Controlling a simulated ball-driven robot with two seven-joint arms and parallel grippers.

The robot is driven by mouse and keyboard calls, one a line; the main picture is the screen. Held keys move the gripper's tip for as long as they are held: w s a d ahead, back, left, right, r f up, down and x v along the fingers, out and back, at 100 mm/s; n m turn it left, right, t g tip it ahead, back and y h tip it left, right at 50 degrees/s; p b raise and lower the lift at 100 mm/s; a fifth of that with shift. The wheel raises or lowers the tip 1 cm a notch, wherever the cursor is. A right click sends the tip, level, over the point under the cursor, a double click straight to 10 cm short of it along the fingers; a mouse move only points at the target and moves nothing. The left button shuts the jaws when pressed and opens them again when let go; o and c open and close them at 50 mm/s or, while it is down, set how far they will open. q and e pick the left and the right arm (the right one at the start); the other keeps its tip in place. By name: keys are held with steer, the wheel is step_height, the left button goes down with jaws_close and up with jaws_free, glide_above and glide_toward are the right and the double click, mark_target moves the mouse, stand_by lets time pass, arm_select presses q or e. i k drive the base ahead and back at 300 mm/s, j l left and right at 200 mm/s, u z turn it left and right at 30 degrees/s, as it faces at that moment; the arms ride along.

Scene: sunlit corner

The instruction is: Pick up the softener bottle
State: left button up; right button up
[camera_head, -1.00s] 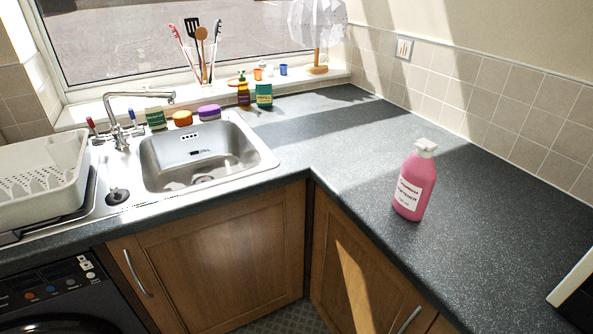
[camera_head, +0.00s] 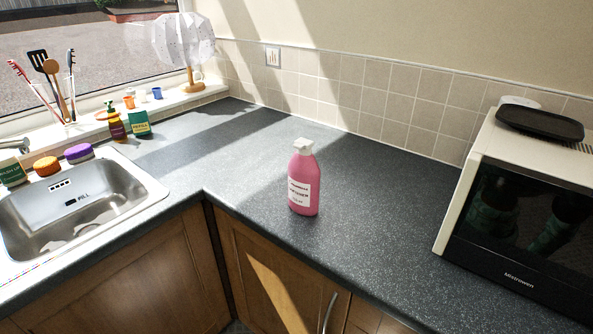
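The softener bottle (camera_head: 304,183) is pink with a white cap and a white label. It stands upright on the dark speckled worktop (camera_head: 370,220), near the front edge and just right of the inner corner. Nothing touches it. Neither of my grippers shows in the head view.
A cream microwave (camera_head: 520,220) with a dark tray (camera_head: 540,123) on top stands at the right. The steel sink (camera_head: 75,210) is at the left. A green-labelled container (camera_head: 139,122) and an amber pump bottle (camera_head: 116,127) stand behind it. The worktop around the softener bottle is clear.

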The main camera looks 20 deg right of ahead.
mark_target(304, 172)
steer(key=k+l, duration=0.15)
steer(key=k+l+z, duration=0.1)
steer(key=z, duration=0.25)
steer(key=k+l+z, duration=0.1)
steer(key=l+z, duration=0.15)
steer(key=z, duration=0.15)
steer(key=l+z, duration=0.2)
steer(key=z, duration=0.6)
